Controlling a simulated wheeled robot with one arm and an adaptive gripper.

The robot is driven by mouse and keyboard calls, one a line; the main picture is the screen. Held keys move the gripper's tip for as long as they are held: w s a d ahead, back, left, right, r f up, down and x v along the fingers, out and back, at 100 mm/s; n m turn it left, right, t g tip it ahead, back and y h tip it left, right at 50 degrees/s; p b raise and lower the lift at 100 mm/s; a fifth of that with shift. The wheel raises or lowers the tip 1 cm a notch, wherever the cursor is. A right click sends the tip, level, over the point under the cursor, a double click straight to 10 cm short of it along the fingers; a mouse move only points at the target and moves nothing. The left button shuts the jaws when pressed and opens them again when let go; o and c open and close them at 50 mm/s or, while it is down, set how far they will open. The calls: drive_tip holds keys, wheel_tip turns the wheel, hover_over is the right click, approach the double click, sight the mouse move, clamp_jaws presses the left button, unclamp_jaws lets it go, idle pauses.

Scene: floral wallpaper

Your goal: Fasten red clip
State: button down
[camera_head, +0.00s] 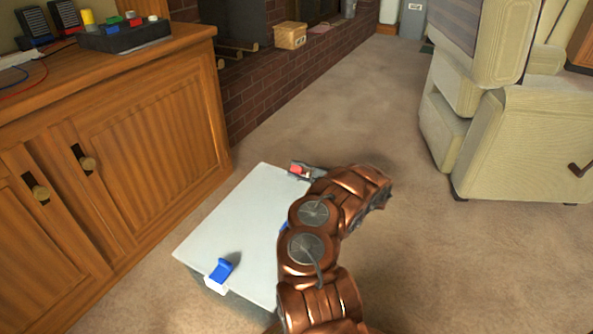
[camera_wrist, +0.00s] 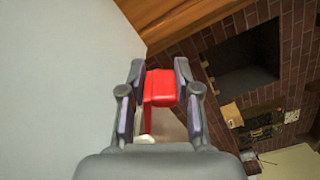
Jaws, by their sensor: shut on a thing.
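The red clip (camera_wrist: 161,87) is between the two fingers of my gripper (camera_wrist: 160,95) in the wrist view, and the gripper is shut on it. In the head view the red clip (camera_head: 299,169) shows small at the far corner of a white-topped box (camera_head: 235,220), with my gripper (camera_head: 306,171) at it from the right. A blue clip (camera_head: 221,270) stands tilted up at the near edge of the box. A bit of blue also shows beside my arm at the right edge. Whether the red clip is fastened cannot be told.
A wooden cabinet (camera_head: 150,120) stands close to the left of the box, with a dark device (camera_head: 125,36) on top. A brick hearth (camera_head: 265,85) lies behind. A cream armchair (camera_head: 515,140) stands at right. Carpet between them is clear.

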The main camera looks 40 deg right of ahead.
drive_tip(key=shift+r, duration=0.1)
drive_tip(key=c, duration=1)
unclamp_jaws()
drive_tip(key=shift+o, duration=0.2)
drive_tip(key=v, duration=1.2)
drive_tip(key=shift+w, duration=0.1)
